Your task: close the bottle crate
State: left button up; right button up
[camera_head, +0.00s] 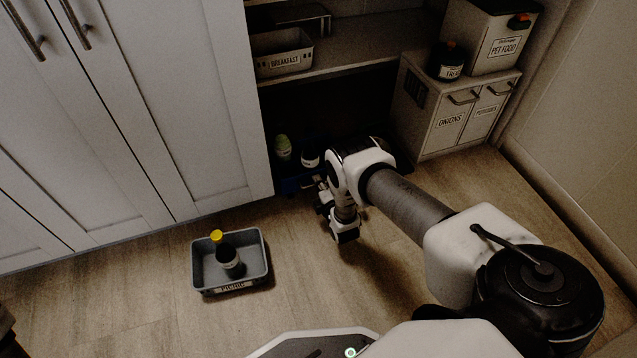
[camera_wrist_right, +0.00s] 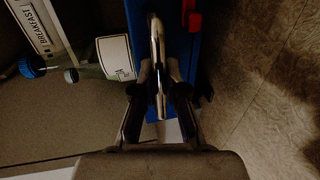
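The blue bottle crate (camera_head: 290,186) stands low in the dark space under the shelf, with bottles (camera_head: 283,148) in it. In the right wrist view its blue side (camera_wrist_right: 181,45) runs up and down the picture, with a metal handle (camera_wrist_right: 157,40) in front of it. My right gripper (camera_head: 321,187) is at the crate's front, near its right part. In the right wrist view the gripper (camera_wrist_right: 159,78) has its fingers close together, one on each side of the handle. The crate's inside is mostly dark or hidden by my right arm. My left gripper is not in view.
A grey picnic bin (camera_head: 207,279) with a dark yellow-capped bottle (camera_head: 228,262) stands on the floor at the left. White cupboard doors (camera_head: 150,110) are beside the opening. An onions and potatoes cabinet (camera_head: 447,120) stands at the right. The floor before the crate is free.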

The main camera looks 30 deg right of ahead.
jog(key=o, duration=0.4)
jog(key=shift+w, duration=0.25)
jog(key=shift+o, duration=0.2)
jog(key=shift+s, duration=0.1)
jog(key=v, duration=1.2)
